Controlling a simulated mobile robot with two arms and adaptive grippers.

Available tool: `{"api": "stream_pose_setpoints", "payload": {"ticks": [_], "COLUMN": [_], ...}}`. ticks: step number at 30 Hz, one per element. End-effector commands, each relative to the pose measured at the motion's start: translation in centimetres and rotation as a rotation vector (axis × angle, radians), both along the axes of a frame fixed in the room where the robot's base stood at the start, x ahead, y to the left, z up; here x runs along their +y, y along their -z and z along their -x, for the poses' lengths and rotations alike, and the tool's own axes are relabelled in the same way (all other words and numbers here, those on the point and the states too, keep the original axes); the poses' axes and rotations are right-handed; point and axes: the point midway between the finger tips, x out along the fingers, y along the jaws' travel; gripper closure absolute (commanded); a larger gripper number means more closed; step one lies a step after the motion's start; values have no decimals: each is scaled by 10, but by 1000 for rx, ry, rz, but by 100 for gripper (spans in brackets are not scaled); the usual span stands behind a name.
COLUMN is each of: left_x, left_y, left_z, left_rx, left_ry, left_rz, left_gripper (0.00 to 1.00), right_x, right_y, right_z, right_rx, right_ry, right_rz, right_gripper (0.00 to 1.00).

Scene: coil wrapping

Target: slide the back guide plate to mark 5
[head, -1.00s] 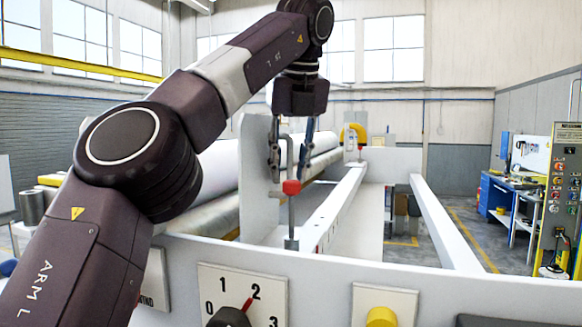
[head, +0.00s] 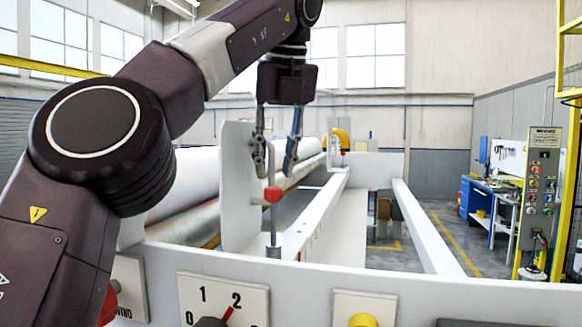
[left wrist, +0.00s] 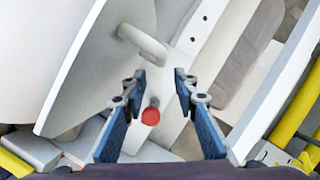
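A white guide plate (head: 238,185) stands upright over the machine's white rail; I cannot tell whether it is the back one. A grey bent handle rod with a red knob (head: 273,194) stands beside it. My left gripper (head: 275,172) hangs over the plate's right side, fingers pointing down, open and empty. In the left wrist view the red knob (left wrist: 150,117) shows between and below the spread fingers (left wrist: 161,78), apart from them. My right gripper is not in view.
A front panel carries a numbered dial (head: 215,303) and a yellow knob (head: 362,320). Large white rolls (head: 190,180) lie left of the plate. The long rail (head: 325,205), with small marks, runs away from me. A control box (head: 540,170) stands at the right.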

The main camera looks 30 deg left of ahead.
Motion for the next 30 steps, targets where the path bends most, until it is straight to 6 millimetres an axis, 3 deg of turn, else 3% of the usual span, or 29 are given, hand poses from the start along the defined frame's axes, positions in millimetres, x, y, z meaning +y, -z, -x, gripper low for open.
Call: {"api": "stream_pose_setpoints", "payload": {"ticks": [18, 30], "left_x": [-60, -70], "left_y": [-1, 0], "left_z": [58, 68], "left_rx": [-2, -1], "left_ry": [1, -1], "left_rz": [-2, 0], "left_gripper": [73, 73], "right_x": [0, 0], "right_y": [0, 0], "right_z": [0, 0], "right_rx": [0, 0], "right_ry": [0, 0], "right_rz": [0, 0], "right_gripper": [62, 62]}}
